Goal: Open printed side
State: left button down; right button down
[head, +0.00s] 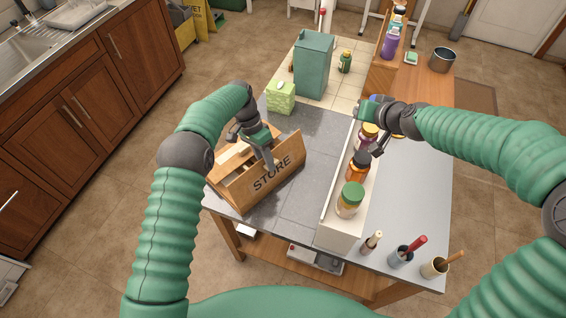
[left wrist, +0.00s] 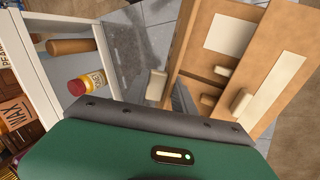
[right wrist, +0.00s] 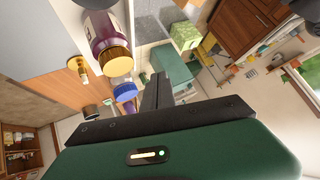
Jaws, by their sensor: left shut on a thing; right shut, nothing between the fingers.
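A brown cardboard box (head: 232,190) stands on the left part of the grey table, with STORE printed on its front right side (head: 284,174). Its top is open, with flaps spread. My left gripper (head: 270,166) reaches down to the printed side and is shut on its upper part. My right gripper (head: 372,153) is shut and empty over the row of jars. Its closed fingers also show in the right wrist view (right wrist: 158,88).
A white bin (head: 330,228) holds several jars, including a green-lidded jar (head: 350,200). Cups with tools (head: 402,257) stand at the front right. A green tissue box (head: 280,98) and teal bin (head: 313,66) are behind. Grey tabletop between cardboard box and white bin is clear.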

pick_arm(q)
jog(key=shift+s+a+f, duration=0.15)
jog(key=shift+a+f, duration=0.05)
jog(key=shift+f, duration=0.15)
pick_arm(e)
jog(key=s+a+f+m+g+y, duration=0.3)
jog(key=s+a+f+m+g, duration=0.2)
jog(key=s+a+f+m, duration=0.5)
jog(key=w+a+f+n, duration=0.2)
jog(key=w+a+f, duration=0.3)
jog(key=a+f, duration=0.4)
jog(key=shift+a+n, duration=0.4)
jog(key=shift+a, duration=0.3)
